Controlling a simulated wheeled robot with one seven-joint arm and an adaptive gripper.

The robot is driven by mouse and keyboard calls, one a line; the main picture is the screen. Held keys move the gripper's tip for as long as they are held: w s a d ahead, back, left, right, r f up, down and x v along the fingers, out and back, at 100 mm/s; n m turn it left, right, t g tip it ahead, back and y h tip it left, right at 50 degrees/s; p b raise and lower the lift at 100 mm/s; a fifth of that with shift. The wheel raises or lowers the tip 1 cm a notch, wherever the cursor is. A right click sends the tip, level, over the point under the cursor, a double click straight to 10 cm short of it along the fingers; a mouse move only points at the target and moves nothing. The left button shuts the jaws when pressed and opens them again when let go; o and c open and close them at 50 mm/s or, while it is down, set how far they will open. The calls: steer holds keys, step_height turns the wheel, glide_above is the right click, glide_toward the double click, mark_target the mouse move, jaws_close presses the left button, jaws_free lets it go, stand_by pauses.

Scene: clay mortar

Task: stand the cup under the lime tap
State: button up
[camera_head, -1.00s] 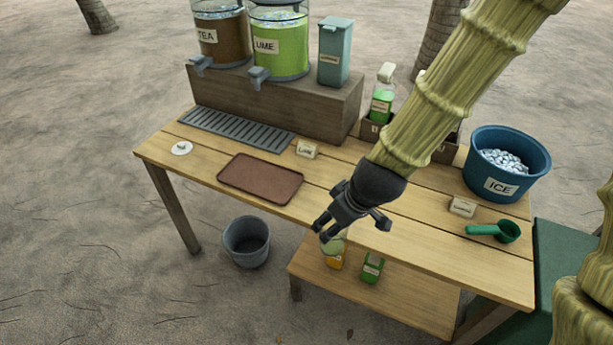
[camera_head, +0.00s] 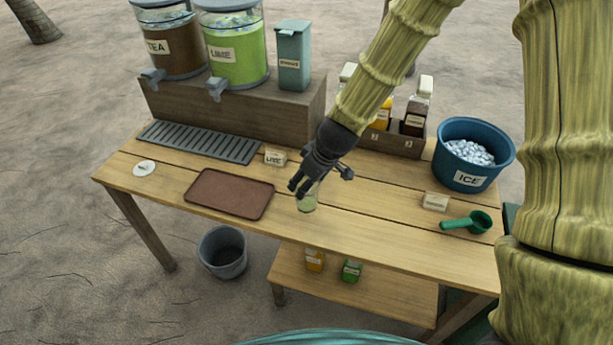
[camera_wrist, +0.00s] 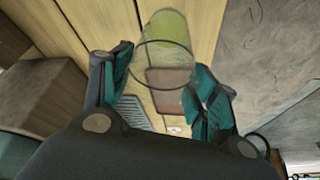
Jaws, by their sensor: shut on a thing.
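A clear, pale greenish cup (camera_head: 308,197) is in my gripper (camera_head: 305,184), over the table top just right of the brown tray. In the wrist view the see-through cup (camera_wrist: 160,62) shows its round rim between the two fingers (camera_wrist: 160,92). The fingers are shut on its sides. The lime tap (camera_head: 217,88) is the grey spout at the front of the green lime dispenser (camera_head: 235,48), back left of the cup. The slotted drip tray (camera_head: 200,142) lies below the taps. I cannot tell how far the cup is above the wood.
The tea dispenser (camera_head: 168,45) stands left of the lime one on a wooden riser (camera_head: 250,112). A small lime label (camera_head: 275,158) stands by the drip tray's right end. The brown tray (camera_head: 229,194) lies in front. Bottles, an ice bucket (camera_head: 472,153) and green scoop (camera_head: 467,222) are right.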

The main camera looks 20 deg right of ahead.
steer(key=w, duration=0.1)
steer(key=w+d, duration=0.1)
steer(key=w, duration=0.1)
steer(key=shift+f, duration=0.2)
steer(key=shift+w+d+f+p, duration=0.15)
steer(key=shift+f+p, duration=0.25)
steer(key=shift+f, duration=0.5)
steer(key=shift+w+a+f+p, duration=0.15)
steer(key=shift+f+p, duration=0.25)
steer(key=shift+f, duration=0.5)
steer(key=shift+d+f, duration=0.1)
steer(key=shift+f, duration=0.05)
steer(key=o, duration=1.2)
steer(key=shift+o, duration=0.2)
